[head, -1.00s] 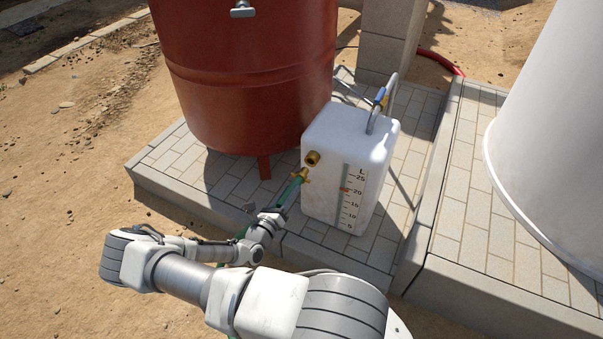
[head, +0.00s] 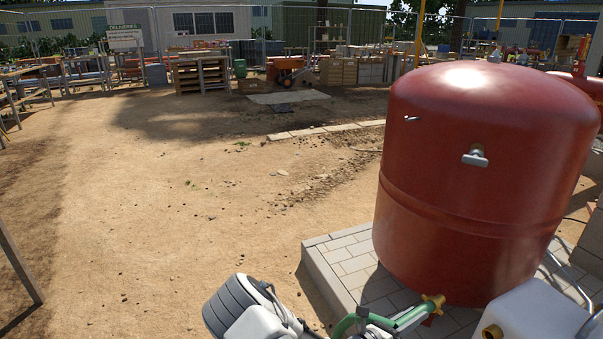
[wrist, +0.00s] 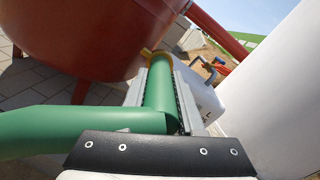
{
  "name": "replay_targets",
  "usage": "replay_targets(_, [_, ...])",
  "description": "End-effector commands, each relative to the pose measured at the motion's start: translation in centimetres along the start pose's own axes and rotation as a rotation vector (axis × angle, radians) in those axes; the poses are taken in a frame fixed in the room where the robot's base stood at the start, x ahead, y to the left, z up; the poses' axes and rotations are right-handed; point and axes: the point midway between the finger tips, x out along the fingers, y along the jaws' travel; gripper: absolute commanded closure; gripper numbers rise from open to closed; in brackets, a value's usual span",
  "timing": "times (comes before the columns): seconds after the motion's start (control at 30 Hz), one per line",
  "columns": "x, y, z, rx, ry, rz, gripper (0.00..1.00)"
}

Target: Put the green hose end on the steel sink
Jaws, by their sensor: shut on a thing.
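The green hose end (head: 408,318) has a brass fitting (head: 433,303) at its tip and shows at the bottom of the head view, in front of the red tank. My gripper (wrist: 163,80) is shut on the green hose end (wrist: 160,92) in the wrist view, with one finger along each side. The hose bends off to the left behind the grip. The brass fitting is partly visible beyond the fingertips. I cannot make out a steel sink in either view.
The red tank (head: 480,190) stands on a paved plinth (head: 345,262). The white container (head: 540,312) with a brass port (head: 492,332) is close on the right. Open sandy ground (head: 180,200) lies left. Pallets (head: 202,75) and benches stand far back.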

Motion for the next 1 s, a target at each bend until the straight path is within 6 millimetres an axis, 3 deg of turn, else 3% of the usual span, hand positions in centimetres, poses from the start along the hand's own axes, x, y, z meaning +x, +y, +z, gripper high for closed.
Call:
replay_targets(0.1, [-2.4,0.2,4.3,0.01,-0.019,0.027,1.0])
replay_targets(0.4, [-8.3,-0.9,12.5,0.008,-0.046,0.097,1.0])
replay_targets(0.7, [-12.8,-3.0,17.5,-0.001,-0.054,0.162,1.0])
replay_targets(1.0, [-12.7,-5.0,21.2,-0.009,-0.058,0.161,1.0])
